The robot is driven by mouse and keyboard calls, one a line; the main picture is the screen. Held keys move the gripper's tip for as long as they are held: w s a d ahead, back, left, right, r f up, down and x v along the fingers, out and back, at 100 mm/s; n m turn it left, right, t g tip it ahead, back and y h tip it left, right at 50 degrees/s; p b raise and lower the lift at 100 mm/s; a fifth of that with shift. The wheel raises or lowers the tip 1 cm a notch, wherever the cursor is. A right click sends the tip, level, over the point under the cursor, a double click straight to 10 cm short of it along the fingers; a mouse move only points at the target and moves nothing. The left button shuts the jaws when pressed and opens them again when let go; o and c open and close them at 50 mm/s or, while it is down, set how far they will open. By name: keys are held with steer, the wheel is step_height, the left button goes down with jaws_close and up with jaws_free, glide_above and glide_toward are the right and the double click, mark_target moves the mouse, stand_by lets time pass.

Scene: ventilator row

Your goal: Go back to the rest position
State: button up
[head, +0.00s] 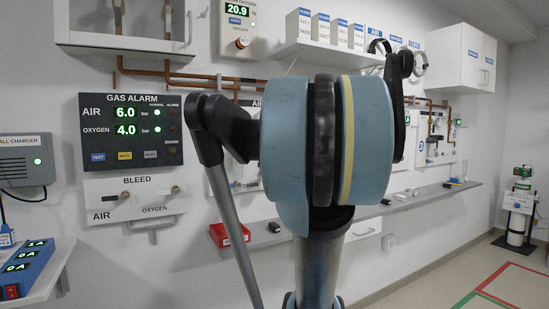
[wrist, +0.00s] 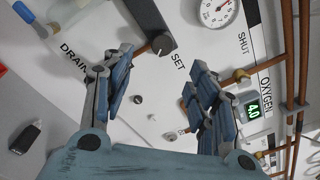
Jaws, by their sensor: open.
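My gripper (wrist: 160,85) shows in the wrist view with its two blue-grey fingers spread apart and nothing between them. Behind them is a white wall panel (wrist: 150,112) marked DRAIN, SET, SHUT and OXYGEN. A dark bar-shaped handle (wrist: 150,25) is on the panel near the word SET, beyond the fingers. I cannot tell how far the fingertips are from the panel. In the head view my raised arm fills the middle and hides part of the wall; the gripper's fingers do not show there.
A gas alarm panel (head: 130,130) is on the wall at the left. A grey shelf (head: 400,202) with a red bin (head: 229,233) runs along the wall. Copper pipes (wrist: 290,90) run right of the gripper. A gas cylinder (head: 519,205) stands far right by open floor.

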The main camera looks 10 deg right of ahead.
steer(key=s+a+f+n+g+y, duration=0.1)
steer(key=s+a+f+n+g, duration=0.45)
steer(key=f, duration=0.55)
steer(key=s+a+f+n+g+y, duration=0.1)
steer(key=s+a+f+n+g, duration=0.2)
steer(key=s+a+f+n, duration=0.5)
steer(key=s+d+f+n+g+h, duration=0.3)
steer(key=s+d+f+n, duration=0.2)
steer(key=s+f, duration=0.4)
steer(key=s+d+f+n+g+h, duration=0.3)
steer(key=s+d+f+n, duration=0.2)
steer(key=s+f, duration=0.4)
step_height(320, 180, down, 3)
steer(key=shift+s+d+f+g+h, duration=0.2)
steer(key=shift+s+d+g+h, duration=0.1)
steer(key=shift+s+d+g, duration=0.05)
steer(key=shift+w+f, duration=0.2)
steer(key=shift+w, duration=0.3)
